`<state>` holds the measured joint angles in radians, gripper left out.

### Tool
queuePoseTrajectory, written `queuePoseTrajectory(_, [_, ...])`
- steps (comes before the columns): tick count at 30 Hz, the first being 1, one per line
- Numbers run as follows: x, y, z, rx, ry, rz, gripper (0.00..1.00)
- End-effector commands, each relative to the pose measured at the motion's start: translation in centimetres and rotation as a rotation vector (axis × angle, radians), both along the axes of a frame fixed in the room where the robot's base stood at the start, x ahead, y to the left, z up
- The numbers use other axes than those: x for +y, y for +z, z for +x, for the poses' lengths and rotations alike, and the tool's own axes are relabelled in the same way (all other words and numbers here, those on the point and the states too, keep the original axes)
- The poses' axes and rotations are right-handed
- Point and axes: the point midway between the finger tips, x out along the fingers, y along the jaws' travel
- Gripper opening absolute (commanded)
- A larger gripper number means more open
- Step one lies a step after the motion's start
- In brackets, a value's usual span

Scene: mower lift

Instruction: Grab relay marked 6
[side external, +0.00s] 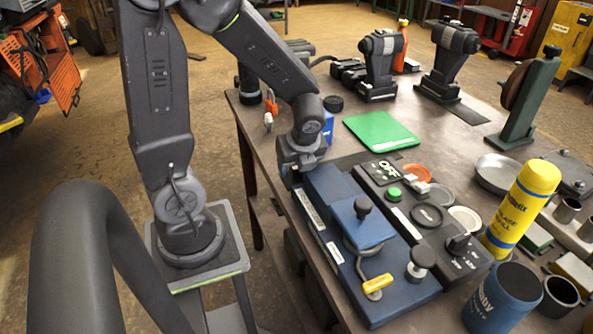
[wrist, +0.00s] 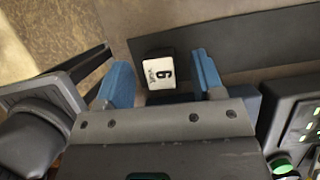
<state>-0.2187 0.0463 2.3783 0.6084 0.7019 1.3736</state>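The relay (wrist: 160,71) is a small black block with a white label on top. Its figure reads like a 9 in the wrist view, which may be a 6 seen upside down. My gripper (wrist: 161,66) is open, with one blue finger on each side of the relay and visible gaps between. I cannot tell how far the fingertips are above it. In the side external view my gripper (side external: 300,163) is low at the left end of the blue fixture, and the relay is hidden there.
The blue fixture (side external: 330,215) with a yellow-handled clamp (side external: 377,285) and a black control panel (side external: 410,205) with a green button lie close by. A green mat (side external: 382,131) is behind. A yellow spray can (side external: 522,208) and blue mug (side external: 503,298) stand at right.

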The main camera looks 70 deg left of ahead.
Motion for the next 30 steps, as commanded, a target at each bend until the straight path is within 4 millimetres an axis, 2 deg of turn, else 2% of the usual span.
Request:
queuePoseTrajectory(2, [0.0, 0.0, 0.0, 0.0, 0.0, 0.0, 0.55])
queuePoseTrajectory(17, [0.0, 0.1, 0.0, -0.001, 0.0, 0.0, 0.08])
queuePoseTrajectory(25, [0.0, 0.2, 0.0, -0.001, 0.001, 0.0, 0.08])
queuePoseTrajectory(30, [0.0, 1.3, 0.1, -0.005, 0.001, 0.002, 0.08])
